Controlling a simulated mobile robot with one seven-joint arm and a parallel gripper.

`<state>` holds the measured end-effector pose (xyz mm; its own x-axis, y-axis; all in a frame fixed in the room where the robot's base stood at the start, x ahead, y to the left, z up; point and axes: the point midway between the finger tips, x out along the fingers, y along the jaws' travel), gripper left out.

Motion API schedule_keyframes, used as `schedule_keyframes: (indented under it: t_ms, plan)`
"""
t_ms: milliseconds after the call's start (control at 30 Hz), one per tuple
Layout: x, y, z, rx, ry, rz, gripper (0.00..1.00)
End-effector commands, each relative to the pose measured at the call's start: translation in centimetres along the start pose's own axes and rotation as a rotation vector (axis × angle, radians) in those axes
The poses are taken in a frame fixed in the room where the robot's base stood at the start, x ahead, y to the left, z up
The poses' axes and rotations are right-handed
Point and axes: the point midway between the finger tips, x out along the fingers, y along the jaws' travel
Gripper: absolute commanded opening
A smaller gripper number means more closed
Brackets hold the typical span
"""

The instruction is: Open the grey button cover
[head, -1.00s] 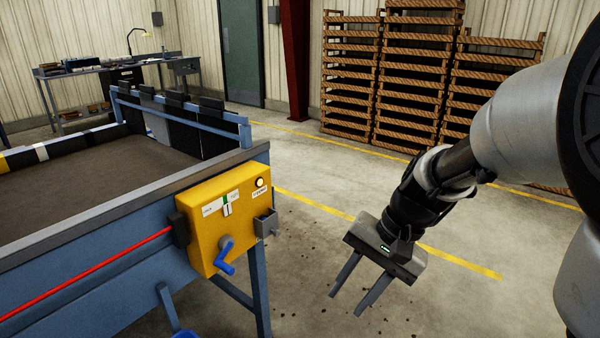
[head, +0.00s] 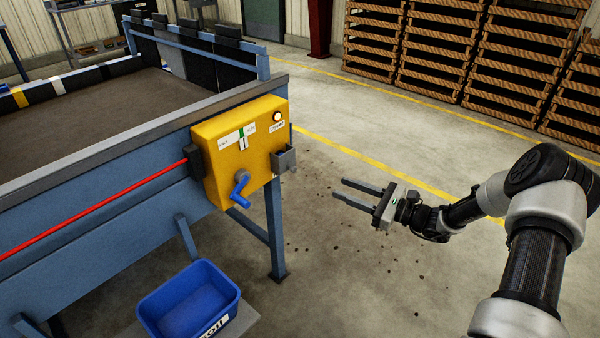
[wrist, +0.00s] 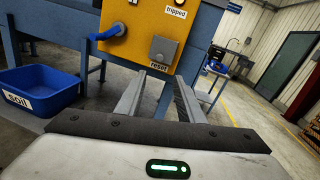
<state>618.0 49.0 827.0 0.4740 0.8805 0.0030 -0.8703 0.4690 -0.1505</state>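The grey button cover (head: 284,160) sits on the right-hand side of the yellow control box (head: 222,172). In the wrist view the cover (wrist: 163,50) faces me as a grey square above the "reset" label (wrist: 159,66); no button shows, so it looks closed. My gripper (head: 339,189) is open and empty, to the right of the cover and slightly lower in the head view, with its fingers pointing left toward the box. In the wrist view my gripper (wrist: 160,76) has its fingers apart, with their tips just below the cover. They appear clear of it.
A blue crank handle (head: 240,190) sticks out of the box front. A lit "tripped" lamp (head: 277,116) is above the cover. A red cord (head: 95,212) runs along the blue grader frame. A blue soil bin (head: 190,300) stands below.

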Motion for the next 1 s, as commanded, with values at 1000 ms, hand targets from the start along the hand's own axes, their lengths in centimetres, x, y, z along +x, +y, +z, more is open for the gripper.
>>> schedule_keyframes:
  t_ms: [1000]
  plan:
    - [15.7, 0.2, 0.0, -0.002, 0.003, 0.003, 0.34]
